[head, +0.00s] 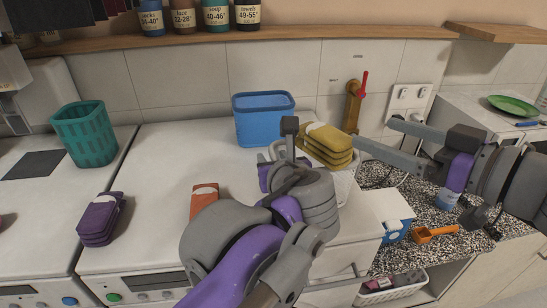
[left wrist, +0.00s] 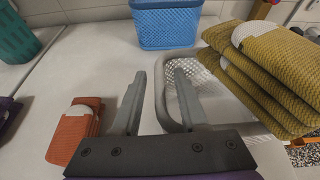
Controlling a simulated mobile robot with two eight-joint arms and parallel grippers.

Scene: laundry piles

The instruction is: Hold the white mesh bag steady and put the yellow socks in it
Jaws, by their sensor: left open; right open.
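The white mesh bag (head: 345,187) stands at the right edge of the white machine top, partly hidden by my left arm. Its rim and perforated wall also show in the left wrist view (left wrist: 163,100). The folded yellow socks (head: 325,146) are a stack at the bag's mouth, large at right in the left wrist view (left wrist: 262,75). I cannot tell how far they sit inside. My left gripper (left wrist: 157,80) is open, with the bag's left rim between its fingers. My right gripper (head: 374,131) is open, its fingertips just right of the socks and apart from them.
A blue basket (head: 263,125) stands behind the bag. Orange socks (head: 204,198) and purple socks (head: 98,220) lie left of my left arm. A teal basket (head: 84,135) is further left. A blue-and-white box (head: 397,228) and an orange scoop (head: 435,234) are at right.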

